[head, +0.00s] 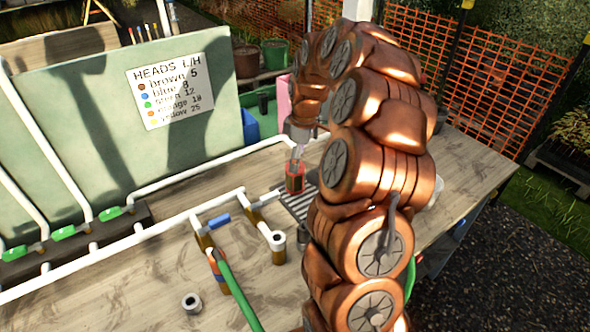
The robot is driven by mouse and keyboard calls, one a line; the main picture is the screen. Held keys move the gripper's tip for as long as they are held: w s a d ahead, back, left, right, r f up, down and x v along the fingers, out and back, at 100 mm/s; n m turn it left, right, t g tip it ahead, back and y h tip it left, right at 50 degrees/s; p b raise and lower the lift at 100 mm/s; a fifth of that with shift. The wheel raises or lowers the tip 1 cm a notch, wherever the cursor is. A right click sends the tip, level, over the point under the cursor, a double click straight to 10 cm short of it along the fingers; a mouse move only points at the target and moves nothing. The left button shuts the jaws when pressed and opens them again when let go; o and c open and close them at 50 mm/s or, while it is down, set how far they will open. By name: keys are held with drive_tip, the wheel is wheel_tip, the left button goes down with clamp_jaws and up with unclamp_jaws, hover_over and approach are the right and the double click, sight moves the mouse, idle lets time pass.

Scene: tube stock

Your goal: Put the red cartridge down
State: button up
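The red cartridge (295,184) is upright near the middle of the head view, by the left edge of a dark slatted grate (297,207). My gripper (296,163) points down from above, with its fingers at the cartridge's top. It looks shut on the cartridge, though the fingers are small and partly covered by my copper-coloured arm. I cannot tell whether the cartridge's bottom touches the surface or hangs just above it. My arm hides the right part of the grate.
White pipes (190,215) on short brown supports run across the wooden bench (130,290) left of the cartridge. A sign board (169,90) stands behind. The bench's right side (465,165) is mostly clear.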

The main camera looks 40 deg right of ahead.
drive_tip(key=r, duration=0.2)
drive_tip(key=r+b, duration=0.1)
drive_tip(key=r, duration=0.4)
drive_tip(key=shift+s+d+r, duration=0.1)
drive_tip(key=shift+s+d, duration=0.2)
drive_tip(key=s+a+r+m+g, duration=0.1)
drive_tip(key=s+a, duration=0.4)
drive_tip(key=a, duration=0.4)
drive_tip(key=s+a+r+m, duration=0.1)
drive_tip(key=s+a, duration=0.4)
drive_tip(key=a, duration=0.4)
drive_tip(key=s+a+f+m, duration=0.2)
drive_tip(key=s, duration=0.5)
drive_tip(key=s+a+f+m+g, duration=0.1)
drive_tip(key=s+a+f+m, duration=0.1)
drive_tip(key=s, duration=0.5)
drive_tip(key=s+a+f+m+h, duration=0.1)
drive_tip(key=s+a+m, duration=0.1)
drive_tip(key=s, duration=0.5)
drive_tip(key=shift+s+a+f+g, duration=0.25)
drive_tip(key=shift+a+f+g, duration=0.15)
drive_tip(key=shift+a, duration=0.4)
